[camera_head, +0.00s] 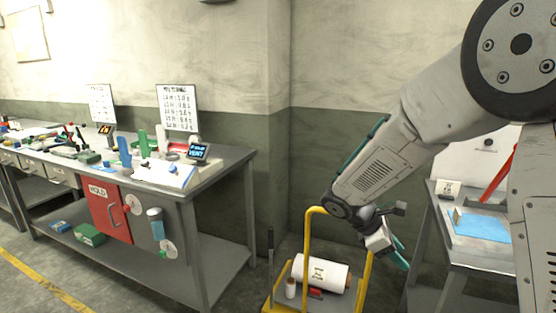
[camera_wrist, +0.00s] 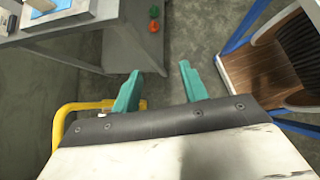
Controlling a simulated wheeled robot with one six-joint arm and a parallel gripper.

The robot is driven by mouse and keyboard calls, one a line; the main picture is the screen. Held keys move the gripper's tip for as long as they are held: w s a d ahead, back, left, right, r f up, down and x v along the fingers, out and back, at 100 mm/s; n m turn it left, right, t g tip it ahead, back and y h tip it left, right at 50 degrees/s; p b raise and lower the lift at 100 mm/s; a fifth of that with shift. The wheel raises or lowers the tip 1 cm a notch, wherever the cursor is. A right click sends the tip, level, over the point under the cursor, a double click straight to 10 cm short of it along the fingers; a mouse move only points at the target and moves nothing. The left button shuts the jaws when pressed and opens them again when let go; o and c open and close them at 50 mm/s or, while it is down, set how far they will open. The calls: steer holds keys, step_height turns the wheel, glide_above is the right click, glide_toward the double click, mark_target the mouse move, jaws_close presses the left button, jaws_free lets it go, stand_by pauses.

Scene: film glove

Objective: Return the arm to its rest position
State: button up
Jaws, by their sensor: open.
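My gripper (camera_wrist: 160,85) shows in the wrist view with its two teal fingers apart and nothing between them. In the head view my arm reaches in from the right, and my gripper (camera_head: 400,250) hangs low, in front of the right-hand table. It is above and to the right of a yellow cart. One finger is partly hidden by the wrist in the head view.
The yellow cart (camera_head: 307,212) holds a white roll (camera_head: 320,272). A grey workbench (camera_head: 215,175) with a red HOLD door (camera_head: 108,212) stands left. A right-hand table bears a blue sheet (camera_head: 482,226). A wooden-panelled thing with blue posts (camera_wrist: 265,65) is right in the wrist view.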

steer(key=s+r+m+t+y, duration=0.1)
steer(key=s+r+m+y, duration=0.2)
steer(key=s, duration=0.6)
steer(key=s+a+r+m+y, duration=0.1)
steer(key=s+r+m+y, duration=0.2)
steer(key=s+r+m, duration=0.2)
steer(key=s+a+r+m+t+y, duration=0.1)
steer(key=s+r+m+y, duration=0.2)
steer(key=s+m, duration=0.4)
steer(key=s+r, duration=0.1)
steer(key=s, duration=0.6)
steer(key=shift+r+t, duration=0.3)
